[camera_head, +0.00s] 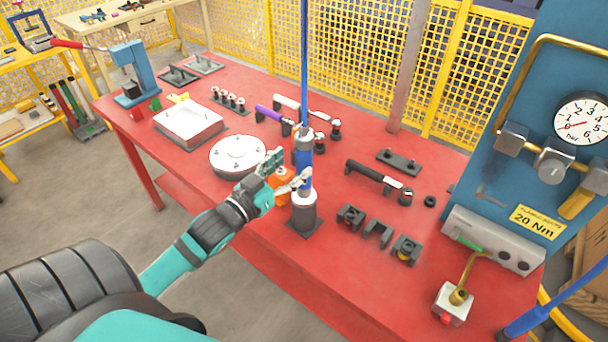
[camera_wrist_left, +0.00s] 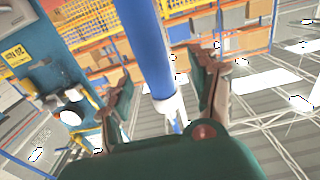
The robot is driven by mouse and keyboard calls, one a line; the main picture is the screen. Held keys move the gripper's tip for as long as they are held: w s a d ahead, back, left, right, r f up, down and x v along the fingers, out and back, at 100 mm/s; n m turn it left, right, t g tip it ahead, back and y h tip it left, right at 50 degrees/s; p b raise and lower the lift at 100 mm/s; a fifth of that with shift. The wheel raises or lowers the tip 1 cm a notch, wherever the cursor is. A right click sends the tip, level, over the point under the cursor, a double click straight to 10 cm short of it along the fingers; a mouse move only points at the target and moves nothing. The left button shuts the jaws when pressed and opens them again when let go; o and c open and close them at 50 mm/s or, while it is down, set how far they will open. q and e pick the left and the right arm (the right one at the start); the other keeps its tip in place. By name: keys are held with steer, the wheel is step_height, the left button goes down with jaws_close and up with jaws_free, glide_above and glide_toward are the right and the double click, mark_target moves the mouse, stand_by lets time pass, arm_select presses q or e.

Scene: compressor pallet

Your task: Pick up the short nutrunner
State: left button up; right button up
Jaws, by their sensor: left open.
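The short nutrunner (camera_head: 304,150) appears to be the upright blue tool near the table's front edge. Its lower end sits in a grey cylindrical holder (camera_head: 303,214), and a blue line runs straight up from its top. My left gripper (camera_head: 287,170) is open at the tool's middle, one finger on its left and one in front of it. In the left wrist view the blue shaft (camera_wrist_left: 150,50) passes between the spread fingers of my left gripper (camera_wrist_left: 160,68). Contact cannot be made out. My right gripper is not in view.
The red table (camera_head: 345,245) carries a round flange (camera_head: 238,156) at left and a black-handled wrench (camera_head: 375,174) at right. Several dark blocks (camera_head: 378,234) stand right of the holder. A blue gauge panel (camera_head: 560,60) rises at the right, with yellow mesh fencing (camera_head: 360,50) behind.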

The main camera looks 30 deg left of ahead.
mark_target(299, 162)
arm_select(q)
steer(key=w, duration=0.2)
steer(key=w+d+p, duration=0.1)
steer(key=shift+w+r, duration=0.1)
steer(key=shift+w, duration=0.7)
steer(key=shift+s, duration=0.1)
steer(key=shift+c, duration=0.3)
steer(key=shift+c, duration=1)
jaws_close()
